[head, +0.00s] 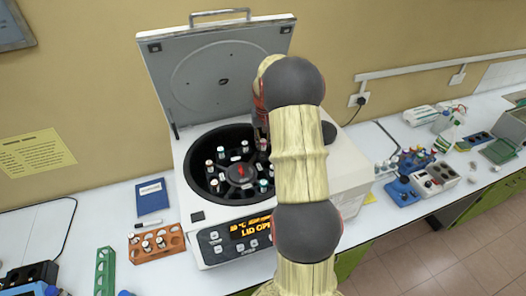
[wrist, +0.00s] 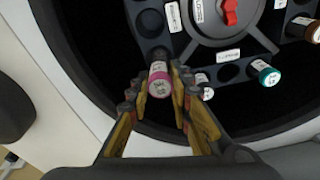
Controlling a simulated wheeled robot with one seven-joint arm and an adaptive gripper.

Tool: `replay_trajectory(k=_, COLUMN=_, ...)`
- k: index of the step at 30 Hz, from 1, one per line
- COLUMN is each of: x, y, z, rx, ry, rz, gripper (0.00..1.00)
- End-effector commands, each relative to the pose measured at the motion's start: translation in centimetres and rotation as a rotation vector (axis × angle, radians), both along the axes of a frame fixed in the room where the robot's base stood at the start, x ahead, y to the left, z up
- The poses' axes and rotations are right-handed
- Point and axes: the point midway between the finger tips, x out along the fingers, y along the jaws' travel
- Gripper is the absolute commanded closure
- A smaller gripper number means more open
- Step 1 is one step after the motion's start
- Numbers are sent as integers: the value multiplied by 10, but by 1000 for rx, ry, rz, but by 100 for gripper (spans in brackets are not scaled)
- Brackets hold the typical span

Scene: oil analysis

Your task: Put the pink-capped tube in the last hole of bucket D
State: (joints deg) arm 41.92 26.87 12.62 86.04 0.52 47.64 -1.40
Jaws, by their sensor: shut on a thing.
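In the wrist view, my gripper (wrist: 157,90) is shut on the pink-capped tube (wrist: 159,82), with a finger on each side of it. The tube's pink end faces the camera; its far end is at the edge of a dark bucket (wrist: 136,5) in the rotor. I cannot tell how far the tube is inside a hole. An empty hole (wrist: 150,22) shows just beyond it. The bucket labels are too small to read surely, so I cannot tell which is D.
The centrifuge (head: 203,222) stands with its lid (head: 215,75) raised behind the rotor. Other buckets hold tubes, including a teal-capped one (wrist: 268,76) and a white-capped one (wrist: 204,91). The bowl wall curves close around my gripper. An orange rack (head: 157,252) stands left of the centrifuge.

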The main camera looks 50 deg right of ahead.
Motion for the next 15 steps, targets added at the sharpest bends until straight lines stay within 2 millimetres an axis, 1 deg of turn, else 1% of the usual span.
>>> replay_trajectory(k=5, x=0, y=0, z=-11, rx=-1, ry=-1, rz=0, gripper=100)
replay_trajectory(k=12, x=0, y=0, z=-41, rx=-1, ry=-1, rz=0, gripper=100)
replay_trajectory(k=15, x=0, y=0, z=-43, rx=-1, ry=-2, rz=0, gripper=100)
